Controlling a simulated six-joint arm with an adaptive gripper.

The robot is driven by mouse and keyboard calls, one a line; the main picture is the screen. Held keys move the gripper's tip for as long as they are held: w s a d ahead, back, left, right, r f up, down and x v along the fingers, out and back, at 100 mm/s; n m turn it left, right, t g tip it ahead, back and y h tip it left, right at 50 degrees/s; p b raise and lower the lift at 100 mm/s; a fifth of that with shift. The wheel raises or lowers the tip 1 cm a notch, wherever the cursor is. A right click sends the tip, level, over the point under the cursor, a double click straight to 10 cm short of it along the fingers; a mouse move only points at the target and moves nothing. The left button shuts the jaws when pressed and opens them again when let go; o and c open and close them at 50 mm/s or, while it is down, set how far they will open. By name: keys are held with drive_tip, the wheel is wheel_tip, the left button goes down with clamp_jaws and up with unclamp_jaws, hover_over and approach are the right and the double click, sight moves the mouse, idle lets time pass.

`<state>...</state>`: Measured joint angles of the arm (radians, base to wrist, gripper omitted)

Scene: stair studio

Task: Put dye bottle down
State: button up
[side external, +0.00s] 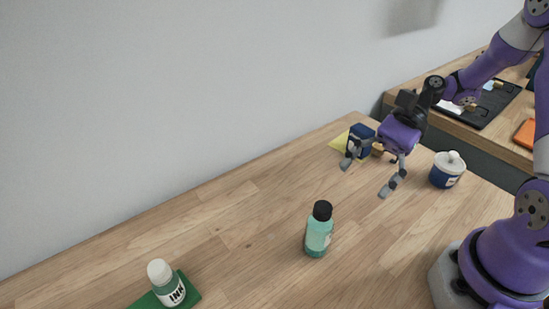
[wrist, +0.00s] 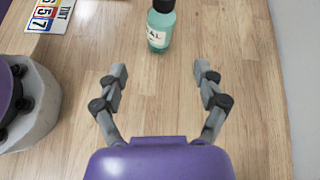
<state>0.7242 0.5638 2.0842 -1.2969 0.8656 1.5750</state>
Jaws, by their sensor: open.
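A teal dye bottle (side external: 319,235) with a black cap stands upright on the wooden table. In the wrist view the bottle (wrist: 158,30) is ahead of my fingertips, its label partly readable and its top cut off by the frame edge. My gripper (side external: 370,180) is open and empty, above the table and apart from the bottle. In the wrist view my gripper's two fingers (wrist: 161,75) are spread wide with bare table between them. A second bottle, with a white cap and a label reading INK (side external: 168,284), stands on a green mat (side external: 192,287) at the lower left.
A numbered card (wrist: 48,15) lies at the upper left of the wrist view. The table between the two bottles is clear.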

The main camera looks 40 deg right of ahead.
wheel_tip(320, 180, up, 9)
drive_tip(key=s+d+n+t+h, duration=0.2)
drive_tip(key=n+t+h, duration=0.4)
drive_tip(key=n+h, duration=0.5)
drive_tip(key=n, duration=0.5)
drive_tip(key=shift+s+d+h, duration=0.25)
drive_tip(key=shift+d+h, duration=0.1)
drive_tip(key=shift+h, duration=0.05)
